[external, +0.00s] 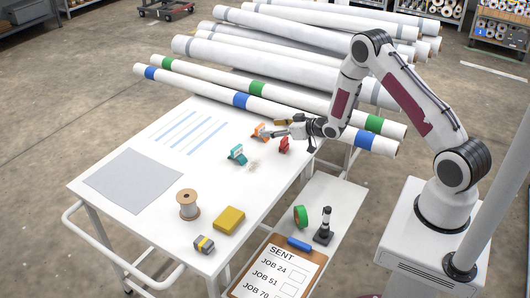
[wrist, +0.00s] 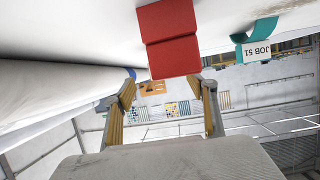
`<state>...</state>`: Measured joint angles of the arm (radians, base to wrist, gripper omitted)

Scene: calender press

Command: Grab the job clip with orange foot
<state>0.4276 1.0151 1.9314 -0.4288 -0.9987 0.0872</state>
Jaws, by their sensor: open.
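The clip with the orange foot (external: 260,131) stands on the white table in the external view, just left of my gripper's tips. My gripper (external: 274,128) is low over the table, its fingers pointing left towards this clip. In the wrist view my gripper (wrist: 166,92) is open, with yellow pads and nothing held between them. A small orange patch (wrist: 153,88) shows between the fingers there; I cannot tell if it is the clip. The red clip (external: 284,145) is close beside the gripper and looms large in the wrist view (wrist: 170,45). The orange clip's label is unreadable.
A teal clip (external: 237,153) is nearby; its label reads JOB 51 in the wrist view (wrist: 256,49). Long white rolls (external: 250,104) lie behind the gripper. A spool (external: 188,204) and a yellow block (external: 229,220) are nearer the front.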

